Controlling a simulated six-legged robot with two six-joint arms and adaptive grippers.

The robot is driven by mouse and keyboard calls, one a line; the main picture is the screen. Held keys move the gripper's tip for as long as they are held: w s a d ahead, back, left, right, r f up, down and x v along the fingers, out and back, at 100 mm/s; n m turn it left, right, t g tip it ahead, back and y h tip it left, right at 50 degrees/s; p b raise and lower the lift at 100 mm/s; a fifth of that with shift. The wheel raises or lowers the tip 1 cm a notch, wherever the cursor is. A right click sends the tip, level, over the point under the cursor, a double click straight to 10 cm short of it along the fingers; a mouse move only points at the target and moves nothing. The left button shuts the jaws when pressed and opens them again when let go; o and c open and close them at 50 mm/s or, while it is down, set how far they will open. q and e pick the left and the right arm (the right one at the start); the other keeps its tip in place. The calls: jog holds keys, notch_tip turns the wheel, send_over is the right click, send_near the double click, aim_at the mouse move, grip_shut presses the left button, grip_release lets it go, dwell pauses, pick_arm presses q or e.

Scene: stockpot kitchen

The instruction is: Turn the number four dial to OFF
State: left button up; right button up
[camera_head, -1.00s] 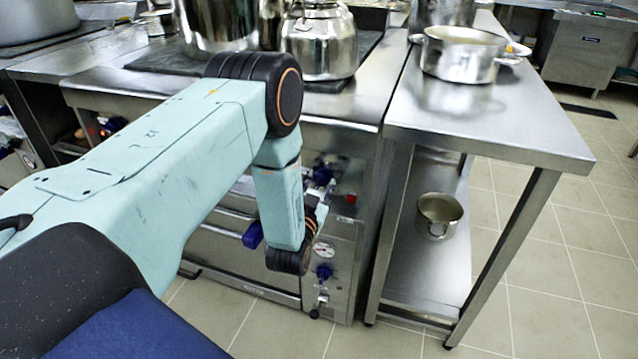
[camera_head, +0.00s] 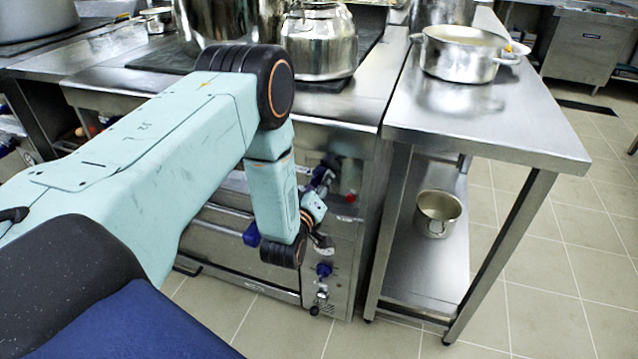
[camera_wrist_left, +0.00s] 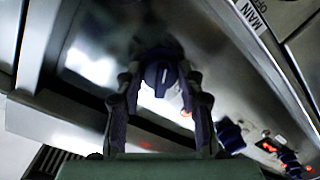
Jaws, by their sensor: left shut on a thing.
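A dark blue dial (camera_wrist_left: 161,76) on the steel stove front shows in the left wrist view. My left gripper (camera_wrist_left: 160,88) has one finger on each side of it and is shut on it. In the head view my left gripper (camera_head: 322,179) is at the stove front (camera_head: 345,225), near its right end, below the cooktop edge. My arm hides part of the front there. I cannot read a number or the dial's setting. My right gripper is not in view.
More blue dials (camera_wrist_left: 230,134) and red lights sit along the panel. Below my wrist are another blue knob (camera_head: 323,270) and a partly covered gauge. A kettle (camera_head: 319,45) stands on the cooktop. A steel table (camera_head: 480,120) with a pot (camera_head: 460,58) stands to the right.

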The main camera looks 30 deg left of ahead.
pick_arm(q)
jog(key=n, duration=0.3)
jog(key=shift+n, duration=0.3)
jog(key=n+b, duration=0.1)
jog(key=n, duration=0.1)
jog(key=shift+n+h, duration=0.3)
jog(key=shift+n+b, duration=0.55)
jog(key=shift+n, duration=0.65)
jog(key=n+b, duration=0.1)
jog(key=n, duration=0.2)
jog(key=shift+a+t+h+b, duration=0.1)
jog(key=shift+t+h+b, duration=0.2)
jog(key=shift+h+b, duration=0.1)
jog(key=n+b, duration=0.3)
jog(key=n, duration=0.1)
jog(key=shift+n, duration=0.4)
jog(key=n+b, duration=0.2)
jog(key=n, duration=0.1)
jog(key=shift+t, duration=0.3)
jog(key=n+b, duration=0.1)
jog(key=n, duration=0.2)
jog(key=shift+a+n, duration=0.1)
jog(key=shift+n, duration=1.6)
jog(key=shift+r+n, duration=0.1)
jog(key=shift+n, duration=0.2)
